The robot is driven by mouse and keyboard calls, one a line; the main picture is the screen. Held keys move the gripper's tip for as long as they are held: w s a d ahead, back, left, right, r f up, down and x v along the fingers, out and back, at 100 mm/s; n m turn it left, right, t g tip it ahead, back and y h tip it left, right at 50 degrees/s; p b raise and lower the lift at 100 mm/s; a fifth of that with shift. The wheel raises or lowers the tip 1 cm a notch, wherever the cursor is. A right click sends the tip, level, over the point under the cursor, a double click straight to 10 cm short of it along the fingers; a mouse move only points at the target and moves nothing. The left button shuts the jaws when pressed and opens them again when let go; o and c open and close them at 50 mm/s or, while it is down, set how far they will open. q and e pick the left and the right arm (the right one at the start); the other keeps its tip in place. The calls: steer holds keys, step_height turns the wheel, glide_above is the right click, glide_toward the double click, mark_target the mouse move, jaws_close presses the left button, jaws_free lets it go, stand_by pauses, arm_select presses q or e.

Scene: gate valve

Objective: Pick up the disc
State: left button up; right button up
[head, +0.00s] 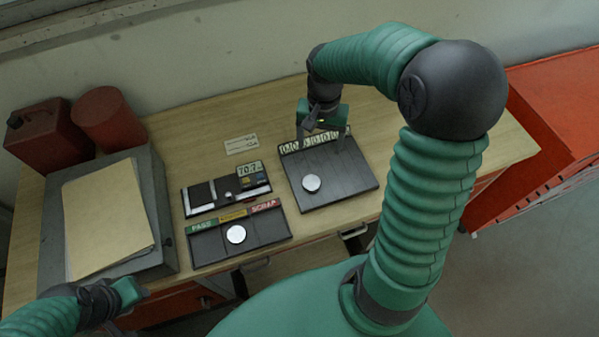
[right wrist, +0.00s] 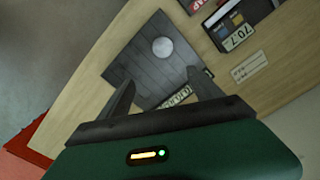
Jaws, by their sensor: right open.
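A pale round disc (head: 311,183) lies on the dark slatted tray (head: 345,187) with a row of number labels along its back edge. In the right wrist view this disc (right wrist: 163,48) is beyond the fingertips. A second pale disc (head: 236,234) lies on the sorting tray (head: 268,231), in the middle section below the yellow label. My right gripper (head: 322,134) is open and empty above the back edge of the numbered tray; its spread fingers also show in the right wrist view (right wrist: 162,82). My left gripper (head: 128,293) is low at the left; its fingers are unclear.
A measuring device (head: 227,189) reading 70.7 stands behind the sorting tray. A grey case (head: 160,215) with a folder (head: 105,220) lies at the left, red containers (head: 104,118) behind it. A red cabinet (head: 555,130) is at the right. The bench right of the numbered tray is clear.

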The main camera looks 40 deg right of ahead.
glide_above(312, 182)
step_height(312, 182, down, 5)
steer(key=f, duration=0.4)
steer(key=shift+a+p, duration=0.35)
steer(key=shift+a, duration=0.05)
steer(key=f, duration=0.2)
steer(key=d+f+p, duration=0.1)
steer(key=f, duration=0.3)
steer(key=shift+d+f, duration=0.25)
steer(key=shift+d, duration=0.05)
steer(key=shift+f, duration=0.25)
steer(key=shift+w+a, duration=0.1)
steer(key=shift+a, duration=0.45)
steer(key=shift+a+r, duration=0.1)
steer(key=shift+a, duration=0.2)
steer(key=c, duration=0.4)
steer(key=shift+c, duration=1.4)
steer(key=shift+d, duration=0.45)
steer(key=c, duration=0.7)
steer(key=shift+c, duration=1.2)
arm_select(q)
steer(key=shift+s+a+r, duration=0.2)
steer(key=shift+a+r, duration=0.25)
steer(key=shift+r, duration=0.05)
steer(key=shift+s+a+r, duration=0.2)
steer(key=shift+a+r, duration=0.25)
arm_select(e)
jaws_close()
